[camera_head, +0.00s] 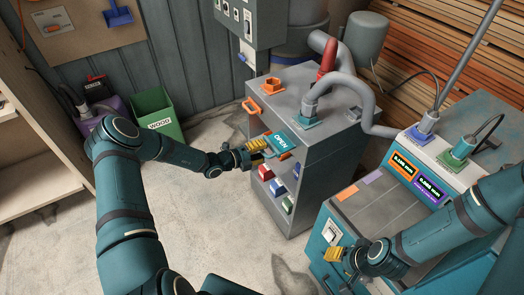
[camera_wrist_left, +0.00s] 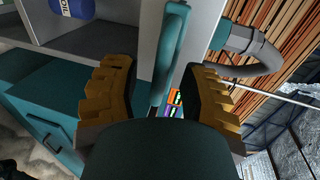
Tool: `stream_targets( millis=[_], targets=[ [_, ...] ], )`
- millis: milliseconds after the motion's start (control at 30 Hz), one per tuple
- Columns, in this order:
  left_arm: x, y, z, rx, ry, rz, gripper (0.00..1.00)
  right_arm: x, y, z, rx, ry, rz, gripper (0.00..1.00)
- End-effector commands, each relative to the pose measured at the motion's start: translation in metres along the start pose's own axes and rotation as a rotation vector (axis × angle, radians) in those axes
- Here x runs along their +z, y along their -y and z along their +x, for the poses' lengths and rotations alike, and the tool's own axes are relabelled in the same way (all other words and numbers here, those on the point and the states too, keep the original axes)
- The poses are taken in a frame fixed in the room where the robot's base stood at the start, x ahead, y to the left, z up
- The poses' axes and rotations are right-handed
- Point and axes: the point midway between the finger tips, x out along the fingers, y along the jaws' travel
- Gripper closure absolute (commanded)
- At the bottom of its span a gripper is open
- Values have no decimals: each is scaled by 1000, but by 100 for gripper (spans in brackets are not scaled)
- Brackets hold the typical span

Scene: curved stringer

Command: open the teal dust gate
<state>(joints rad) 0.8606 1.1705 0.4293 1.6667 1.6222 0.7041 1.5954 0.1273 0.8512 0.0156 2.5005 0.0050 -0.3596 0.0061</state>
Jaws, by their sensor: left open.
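The teal dust gate (camera_head: 281,141) sticks out of the upper left side of the grey cabinet and carries the word OPEN on its plate. My left gripper (camera_head: 257,146) is at the gate's near end. In the left wrist view a teal bar (camera_wrist_left: 171,55), apparently the gate's handle, runs between the two yellow-padded fingers of the open left gripper (camera_wrist_left: 165,98). Gaps show on both sides of the bar; its lower end is hidden behind the gripper body. My right gripper (camera_head: 335,254) is low at the right, by the teal machine's front; its finger opening is unclear.
A teal machine (camera_head: 345,225) stands at the right.

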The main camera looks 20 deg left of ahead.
Motion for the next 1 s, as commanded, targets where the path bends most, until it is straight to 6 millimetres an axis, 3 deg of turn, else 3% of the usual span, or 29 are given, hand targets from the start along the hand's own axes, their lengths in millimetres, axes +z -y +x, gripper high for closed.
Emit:
stream_targets(
  millis=[500,700,1000],
  targets=[
    [1,0,-95,2,3,1,57,0,0,0,0,0,0,53],
    [0,0,-111,1,1,2,57,0,0,0,0,0,0,53],
    [0,0,-113,1,1,1,57,0,0,0,0,0,0,53]
  ],
)
